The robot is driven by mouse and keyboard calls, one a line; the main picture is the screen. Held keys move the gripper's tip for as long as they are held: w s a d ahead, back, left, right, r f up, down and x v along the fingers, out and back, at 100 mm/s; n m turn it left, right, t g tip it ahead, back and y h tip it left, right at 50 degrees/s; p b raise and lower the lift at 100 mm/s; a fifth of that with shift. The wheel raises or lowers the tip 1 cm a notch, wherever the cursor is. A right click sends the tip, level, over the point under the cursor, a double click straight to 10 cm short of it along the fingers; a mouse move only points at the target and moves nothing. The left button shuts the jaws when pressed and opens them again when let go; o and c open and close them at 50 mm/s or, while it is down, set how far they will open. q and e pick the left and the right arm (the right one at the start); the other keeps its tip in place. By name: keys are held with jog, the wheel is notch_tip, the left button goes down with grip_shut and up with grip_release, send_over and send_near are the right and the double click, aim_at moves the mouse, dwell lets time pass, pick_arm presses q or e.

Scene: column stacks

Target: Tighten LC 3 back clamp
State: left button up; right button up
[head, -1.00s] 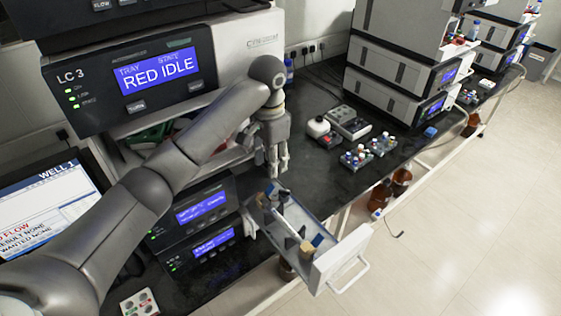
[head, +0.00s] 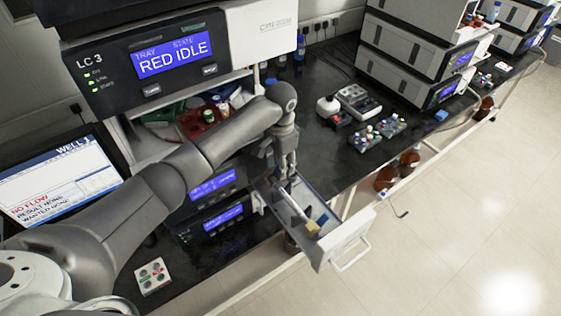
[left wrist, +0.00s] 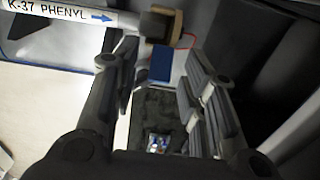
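The LC 3 drawer (head: 345,236) is pulled out with a white column (head: 292,203) lying in it. A tan front clamp (head: 313,228) sits at the column's front end, with a blue piece beside it. My left gripper (head: 287,176) points down over the drawer's back end and hides the back clamp in the head view. In the left wrist view, the column (left wrist: 60,14) reads "K-37 PHENYL", and its dark end sits by a tan clamp (left wrist: 172,30). A blue lever (left wrist: 161,64) shows between the open fingers of the gripper (left wrist: 160,85), apart from both. My right gripper is out of view.
The LC 3 panel (head: 165,60) reads "RED IDLE". Two smaller display units (head: 210,220) stand close left of the drawer. Small vial racks (head: 377,132) stand on the dark bench, right. A screen (head: 60,185) is at the left. Floor in front of the drawer is clear.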

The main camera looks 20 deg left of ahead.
pick_arm(q)
jog(key=shift+c, duration=0.3)
grip_shut()
